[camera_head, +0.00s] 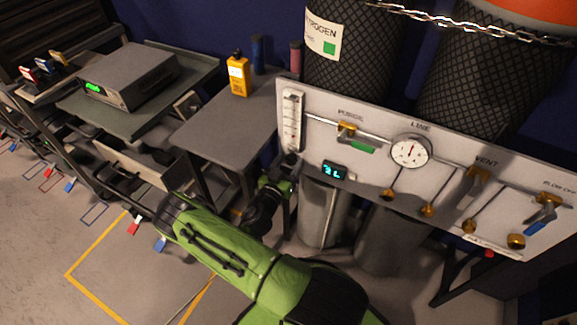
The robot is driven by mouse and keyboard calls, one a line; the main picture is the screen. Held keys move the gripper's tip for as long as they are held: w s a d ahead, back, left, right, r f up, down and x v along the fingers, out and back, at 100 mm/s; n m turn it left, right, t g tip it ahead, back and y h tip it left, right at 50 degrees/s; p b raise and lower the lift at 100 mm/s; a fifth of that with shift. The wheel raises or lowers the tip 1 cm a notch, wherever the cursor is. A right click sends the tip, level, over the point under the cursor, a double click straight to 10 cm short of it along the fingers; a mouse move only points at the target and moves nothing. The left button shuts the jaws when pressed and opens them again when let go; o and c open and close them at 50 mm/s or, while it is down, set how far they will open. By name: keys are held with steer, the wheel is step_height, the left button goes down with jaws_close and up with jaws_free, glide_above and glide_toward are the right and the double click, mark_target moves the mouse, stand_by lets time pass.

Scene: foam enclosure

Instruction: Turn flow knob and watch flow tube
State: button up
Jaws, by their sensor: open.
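The flow tube (292,121) is a clear upright scale in a white frame at the left end of the pale panel (378,168). A small dark shape just below the tube is where the flow knob (290,159) appears to be; it is too small and dark to make out clearly. My gripper (285,175) is open just below the tube's lower end, close to the knob. I cannot tell whether its fingers touch or surround the knob. The tube's float level cannot be read at this size.
The panel also bears a purge valve (347,131), a round line gauge (410,151), a lit digital display (334,172) and a vent valve (477,182). Chained cylinders (347,70) stand behind. A grey table (222,130) with a yellow meter (238,76) is left.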

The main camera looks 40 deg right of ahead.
steer(key=shift+d, duration=0.1)
steer(key=c, duration=1)
steer(key=shift+c, duration=0.2)
